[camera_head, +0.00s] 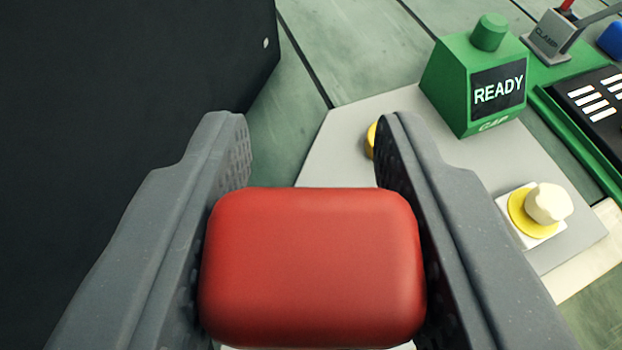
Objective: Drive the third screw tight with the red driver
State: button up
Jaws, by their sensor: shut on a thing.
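My gripper (312,180) is shut on the red driver (312,270). Its rounded red handle fills the space between the two grey fingers, and its lower part and tip are hidden. A light grey angular plate (350,140) lies beyond and to the right. On it a cream knob (548,203) sits on a yellow disc with a white square base. Another yellow round piece (371,140) is partly hidden behind the right finger. I cannot tell which of these, if any, is the third screw.
A green box (452,85) with a green button and a READY screen stands on the plate's far side. A grey CLAMP block (552,38) with a red-tipped lever is at the top right. A black slotted panel (600,105) lies right. A large dark panel (120,80) fills the left.

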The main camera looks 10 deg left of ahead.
aim_at(213, 323)
notch_tip(213, 323, up, 4)
jog(key=shift+f+p, duration=0.1)
jog(key=shift+p, duration=0.7)
jog(key=shift+s+a, duration=0.15)
jog(key=shift+a, duration=0.05)
jog(key=s, duration=0.1)
jog(key=s+m+h, duration=0.1)
jog(key=s, duration=0.1)
jog(key=s+f+m+h, duration=0.1)
jog(key=s, duration=0.1)
jog(key=shift+a, duration=0.1)
jog(key=shift+s+d+m+t+h, duration=0.3)
jog(key=shift+s+d+m+h, duration=0.15)
jog(key=shift+h, duration=0.15)
